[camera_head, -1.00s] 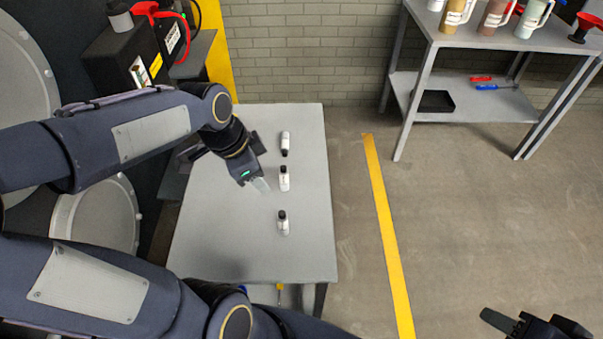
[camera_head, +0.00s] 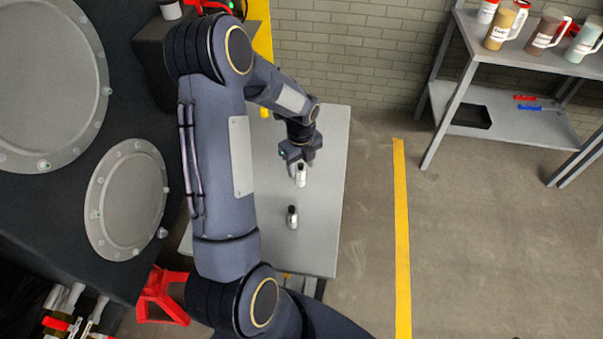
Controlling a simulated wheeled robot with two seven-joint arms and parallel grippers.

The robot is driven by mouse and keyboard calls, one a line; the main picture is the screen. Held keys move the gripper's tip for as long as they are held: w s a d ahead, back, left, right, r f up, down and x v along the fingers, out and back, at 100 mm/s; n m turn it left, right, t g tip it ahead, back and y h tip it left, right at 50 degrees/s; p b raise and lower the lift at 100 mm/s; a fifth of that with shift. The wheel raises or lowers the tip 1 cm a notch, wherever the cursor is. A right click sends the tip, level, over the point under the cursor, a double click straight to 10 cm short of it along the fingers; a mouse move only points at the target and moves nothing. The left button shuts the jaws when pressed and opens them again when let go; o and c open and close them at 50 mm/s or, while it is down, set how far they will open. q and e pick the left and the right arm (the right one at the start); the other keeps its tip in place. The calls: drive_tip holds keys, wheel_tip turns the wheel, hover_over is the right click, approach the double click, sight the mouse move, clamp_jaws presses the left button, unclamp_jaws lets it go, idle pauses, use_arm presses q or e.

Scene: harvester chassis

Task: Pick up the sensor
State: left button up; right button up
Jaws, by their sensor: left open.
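Two small white sensors with black caps show on the grey table (camera_head: 325,235). The nearer sensor (camera_head: 292,217) stands in the open, and the farther sensor (camera_head: 301,174) is just below my left gripper in the picture. My left gripper (camera_head: 296,158) is open over the far part of the table. The spot where a third sensor lay earlier is hidden behind the gripper and wrist. I cannot tell whether the fingers touch anything. My right gripper is out of view.
A grey shelf table (camera_head: 455,60) with several bottles stands at the upper right, with a black tray (camera_head: 470,115) on its lower shelf. A red stand (camera_head: 160,295) is at the lower left. The floor right of the table is clear, with a yellow line (camera_head: 402,230).

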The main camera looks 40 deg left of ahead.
use_arm(q)
drive_tip(key=shift+f, duration=1.25)
clamp_jaws()
drive_tip(key=shift+r, duration=0.1)
